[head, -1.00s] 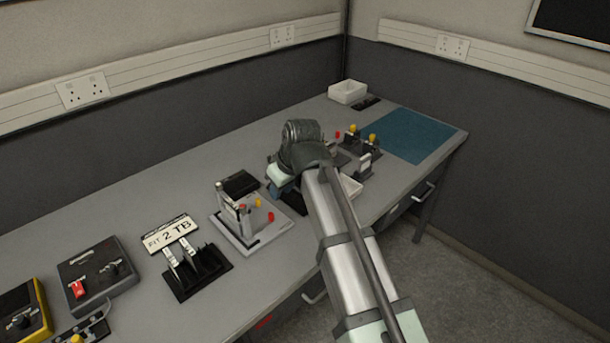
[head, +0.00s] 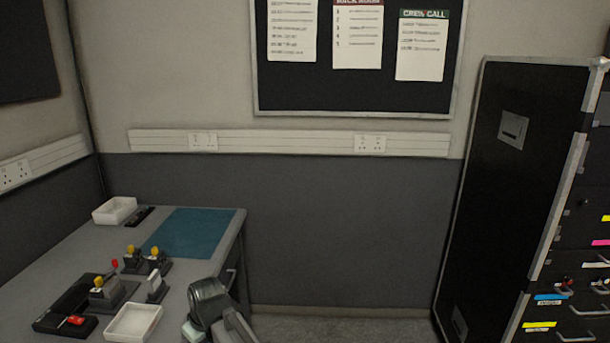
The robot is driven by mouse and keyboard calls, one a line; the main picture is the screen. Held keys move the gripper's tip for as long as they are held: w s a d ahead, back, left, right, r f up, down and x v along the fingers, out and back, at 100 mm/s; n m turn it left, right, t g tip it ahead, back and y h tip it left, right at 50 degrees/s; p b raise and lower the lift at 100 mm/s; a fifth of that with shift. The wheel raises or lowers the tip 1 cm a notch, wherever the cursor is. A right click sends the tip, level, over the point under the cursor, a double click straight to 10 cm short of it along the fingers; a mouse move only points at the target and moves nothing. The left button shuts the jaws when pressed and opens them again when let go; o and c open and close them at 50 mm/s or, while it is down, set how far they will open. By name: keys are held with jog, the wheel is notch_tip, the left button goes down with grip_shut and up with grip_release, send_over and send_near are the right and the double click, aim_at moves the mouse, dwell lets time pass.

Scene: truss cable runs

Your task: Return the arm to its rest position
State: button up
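My arm's end (head: 210,308) shows at the bottom of the head view, by the right front edge of the workbench (head: 60,248). It is just right of a white tray (head: 133,322). The fingers are hidden or too small to make out, so I cannot tell whether the gripper is open or shut, or whether it holds anything.
Holders with yellow-topped parts (head: 144,257) and a dark fixture with a red-ended part (head: 72,321) stand on the bench. A blue mat (head: 192,233) and a white box (head: 114,210) lie behind. A tall black case (head: 508,190) stands right. Floor between is clear.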

jog(key=w+d+f+m+h, duration=0.15)
jog(key=d+f, duration=0.25)
jog(key=d, duration=0.5)
jog(key=w+d+f+m, duration=0.2)
jog(key=d+f+m, duration=0.15)
jog(key=d, duration=0.45)
jog(key=w+d+f+m, duration=0.1)
jog(key=w+d+f, duration=0.1)
jog(key=d+f, duration=0.5)
jog(key=s+d+f+m+g+h, duration=0.1)
jog(key=s+d+f+m, duration=0.2)
jog(key=d, duration=0.8)
jog(key=s+d+f+m, duration=0.3)
jog(key=d, duration=0.9)
jog(key=s+f+g, duration=0.3)
jog(key=s+f, duration=0.7)
jog(key=s, duration=0.4)
jog(key=s+f+g, duration=0.4)
jog(key=s+f, duration=0.7)
jog(key=s, duration=0.4)
jog(key=shift+s, duration=0.3)
jog(key=shift+a+r, duration=0.1)
